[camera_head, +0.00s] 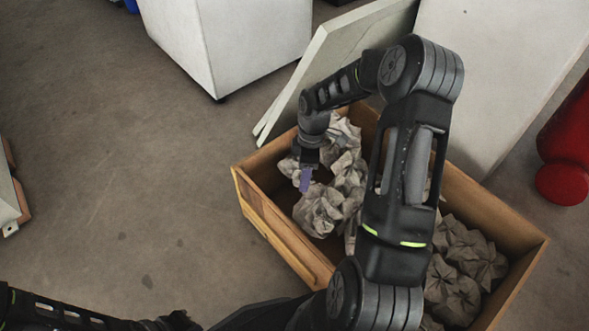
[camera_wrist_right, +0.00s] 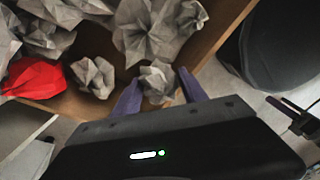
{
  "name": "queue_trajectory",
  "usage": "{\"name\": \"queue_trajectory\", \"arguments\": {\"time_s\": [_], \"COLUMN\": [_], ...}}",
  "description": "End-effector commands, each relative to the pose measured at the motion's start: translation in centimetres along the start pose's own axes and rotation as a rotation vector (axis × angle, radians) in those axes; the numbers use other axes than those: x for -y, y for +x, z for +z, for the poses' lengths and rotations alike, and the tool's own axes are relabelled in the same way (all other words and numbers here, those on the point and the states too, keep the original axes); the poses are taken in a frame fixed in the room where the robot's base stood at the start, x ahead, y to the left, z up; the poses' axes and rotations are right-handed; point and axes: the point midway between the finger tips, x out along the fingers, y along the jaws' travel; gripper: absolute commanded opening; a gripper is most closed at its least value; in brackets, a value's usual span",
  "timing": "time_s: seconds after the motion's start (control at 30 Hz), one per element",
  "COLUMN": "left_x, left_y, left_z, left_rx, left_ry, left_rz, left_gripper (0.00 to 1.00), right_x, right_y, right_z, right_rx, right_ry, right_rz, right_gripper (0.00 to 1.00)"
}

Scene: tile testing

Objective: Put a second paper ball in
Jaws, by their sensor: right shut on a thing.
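Crumpled grey-beige paper balls (camera_head: 320,208) lie in an open wooden box (camera_head: 262,212). They also show in the right wrist view (camera_wrist_right: 152,28). My right gripper (camera_head: 305,180) reaches down inside the box at its left part. In the wrist view, its purple fingers (camera_wrist_right: 158,92) are on either side of a small paper ball (camera_wrist_right: 157,78), shut on it. In the head view I cannot tell this ball from those around it. My left arm enters at the bottom left; its dark end (camera_head: 176,321) is too unclear to show its jaws.
A red faceted thing (camera_wrist_right: 36,78) lies among the papers in the wrist view. Pale panels (camera_head: 340,50) lean behind the box, a white cabinet (camera_head: 232,40) stands at the back, and a red cylinder (camera_head: 568,150) is at right. The floor left of the box is clear.

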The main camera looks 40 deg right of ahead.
Motion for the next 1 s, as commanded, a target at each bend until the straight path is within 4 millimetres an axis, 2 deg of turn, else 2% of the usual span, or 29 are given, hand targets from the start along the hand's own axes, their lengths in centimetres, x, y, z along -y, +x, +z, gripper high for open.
{"name": "queue_trajectory", "arguments": {"time_s": [0.17,0.27,0.47,0.8,1.0], "left_x": [-0.6,-1.3,-3.4,-7.5,-9.0], "left_y": [-1.4,-3.2,-8.4,-18.4,-22.2], "left_z": [0.0,0.0,0.1,0.3,0.4], "left_rx": [0.001,0.002,0.006,0.015,0.019], "left_ry": [0.000,0.001,0.004,0.010,0.013], "left_rz": [0.000,0.001,0.004,0.008,0.010], "left_gripper": [0.00,0.00,0.00,0.00,0.00], "right_x": [0.4,0.8,2.6,7.2,9.6], "right_y": [-1.5,-3.3,-8.6,-18.8,-22.7], "right_z": [-0.9,-2.2,-6.2,-14.4,-17.8], "right_rx": [0.000,-0.001,-0.013,-0.071,-0.109], "right_ry": [0.031,0.081,0.256,0.640,0.820], "right_rz": [0.006,0.015,0.044,0.087,0.092], "right_gripper": [0.13,0.13,0.13,0.13,0.13]}}
